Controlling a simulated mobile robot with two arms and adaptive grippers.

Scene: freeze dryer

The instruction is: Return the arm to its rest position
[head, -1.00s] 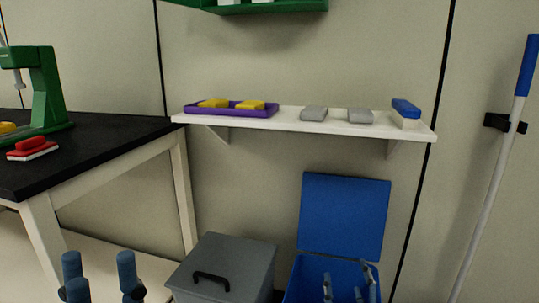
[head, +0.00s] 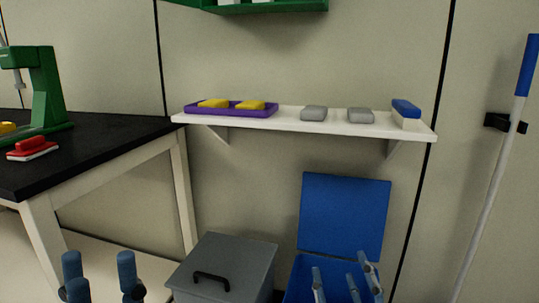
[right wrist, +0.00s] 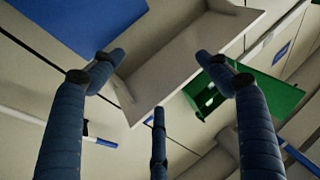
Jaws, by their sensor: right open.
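My right gripper (head: 345,277) shows at the bottom of the head view, in front of the open blue bin (head: 305,266). In the right wrist view its three dark blue fingers (right wrist: 158,105) are spread with nothing between them. The white shelf underside (right wrist: 190,55) lies beyond the fingertips there. My left gripper (head: 99,272) is at the bottom left of the head view, its fingertips pointing up and spread apart, with nothing seen between them. The lower parts of both grippers are cut off by the frame edge.
A grey lidded bin (head: 240,255) stands between my grippers. A black-topped bench (head: 100,150) is at the left. The wall shelf (head: 290,124) holds a purple tray (head: 232,112), grey blocks and a blue-topped item. A blue-ended pole (head: 490,190) is at the right.

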